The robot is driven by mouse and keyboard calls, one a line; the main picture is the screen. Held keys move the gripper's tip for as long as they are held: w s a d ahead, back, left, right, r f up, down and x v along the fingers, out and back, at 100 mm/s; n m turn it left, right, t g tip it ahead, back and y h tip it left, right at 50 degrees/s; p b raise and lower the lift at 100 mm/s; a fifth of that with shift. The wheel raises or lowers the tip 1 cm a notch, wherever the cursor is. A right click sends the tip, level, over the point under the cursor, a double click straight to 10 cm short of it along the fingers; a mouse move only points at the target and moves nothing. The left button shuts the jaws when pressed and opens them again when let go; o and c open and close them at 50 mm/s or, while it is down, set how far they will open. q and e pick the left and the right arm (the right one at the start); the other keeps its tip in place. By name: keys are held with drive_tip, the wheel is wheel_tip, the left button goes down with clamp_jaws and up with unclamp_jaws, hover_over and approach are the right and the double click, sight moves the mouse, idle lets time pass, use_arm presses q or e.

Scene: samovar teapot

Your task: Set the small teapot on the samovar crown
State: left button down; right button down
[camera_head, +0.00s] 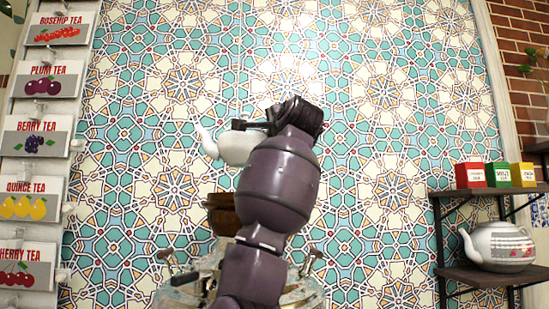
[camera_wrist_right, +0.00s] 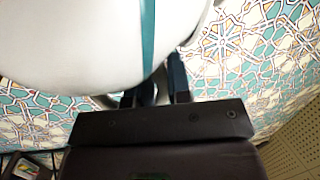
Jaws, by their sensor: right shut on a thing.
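The small white teapot (camera_head: 236,147) is held up in front of the tiled wall, its spout pointing left. My right gripper (camera_head: 252,125) is shut on it from the right, and my arm hides part of the pot. In the right wrist view the teapot's white body with a teal stripe (camera_wrist_right: 148,40) fills the upper left, and the gripper's dark fingers (camera_wrist_right: 164,90) meet its side. The samovar (camera_head: 185,290) stands low in the head view, partly hidden by my arm. My left gripper is not in view.
Another white teapot (camera_head: 500,246) sits on a dark shelf (camera_head: 490,275) at the right, under a shelf with small tea boxes (camera_head: 497,175). Tea cards (camera_head: 40,137) hang at the left. The space around the held teapot looks clear.

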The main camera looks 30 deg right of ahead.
drive_tip(key=shift+f, duration=3.1)
drive_tip(key=shift+s, duration=0.1)
drive_tip(key=c, duration=1.1)
unclamp_jaws()
drive_tip(key=shift+o, duration=0.2)
drive_tip(key=shift+f, duration=0.1)
drive_tip(key=b+v, duration=0.3)
drive_tip(key=v, duration=0.9)
